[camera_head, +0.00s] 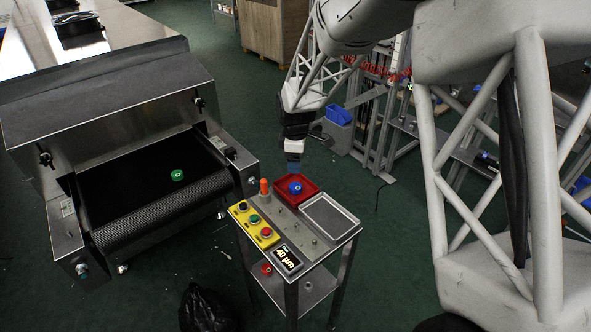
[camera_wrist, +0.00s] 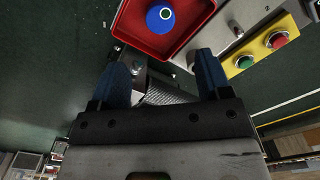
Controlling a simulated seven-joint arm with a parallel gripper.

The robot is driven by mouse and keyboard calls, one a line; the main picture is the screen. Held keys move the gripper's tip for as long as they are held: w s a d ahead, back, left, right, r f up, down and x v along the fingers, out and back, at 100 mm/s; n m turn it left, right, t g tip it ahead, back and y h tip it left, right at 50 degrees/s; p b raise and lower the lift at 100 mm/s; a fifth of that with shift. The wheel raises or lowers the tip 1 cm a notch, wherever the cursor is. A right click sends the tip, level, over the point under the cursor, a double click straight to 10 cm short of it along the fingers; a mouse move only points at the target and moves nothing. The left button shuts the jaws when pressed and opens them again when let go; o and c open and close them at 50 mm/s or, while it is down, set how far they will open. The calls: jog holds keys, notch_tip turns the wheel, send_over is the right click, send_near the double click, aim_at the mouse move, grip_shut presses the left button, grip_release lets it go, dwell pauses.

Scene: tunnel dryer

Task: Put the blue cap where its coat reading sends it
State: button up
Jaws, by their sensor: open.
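The blue cap (camera_head: 295,188) lies in the red tray (camera_head: 281,204) at the back of the small metal stand. In the wrist view, the blue cap (camera_wrist: 152,26) shows a pale ring on its top, inside the red tray (camera_wrist: 179,50). My gripper (camera_head: 293,163) hangs above the red tray, apart from the cap. In the wrist view, my gripper (camera_wrist: 162,78) has its blue fingers wide apart with nothing between them. The small display (camera_head: 287,259) on the stand's front reads 40 µm, with a tiny line above it.
An empty grey tray (camera_head: 328,219) sits right of the red tray. A yellow button box (camera_head: 253,224) and an orange-topped post (camera_head: 264,187) stand left. A green cap (camera_head: 177,175) lies on the dryer's dark belt (camera_head: 140,190). A red cap (camera_head: 266,269) is on the lower shelf.

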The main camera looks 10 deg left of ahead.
jog(key=shift+r, duration=0.85)
jog(key=shift+d, duration=0.1)
jog(key=s+d+r+m+t, duration=0.1)
jog(key=s+d+r+m, duration=0.8)
jog(key=s+d+r, duration=0.75)
jog(key=s+d+r+m, duration=0.1)
jog(key=s+d+m, duration=0.3)
jog(key=s, duration=0.7)
jog(key=s+d+m+t, duration=0.1)
jog(key=s+d+m, duration=0.4)
jog(key=s, duration=0.7)
jog(key=shift+s+d+r+t, duration=0.2)
jog(key=shift+d+r+t, duration=0.1)
jog(key=shift+r, duration=0.05)
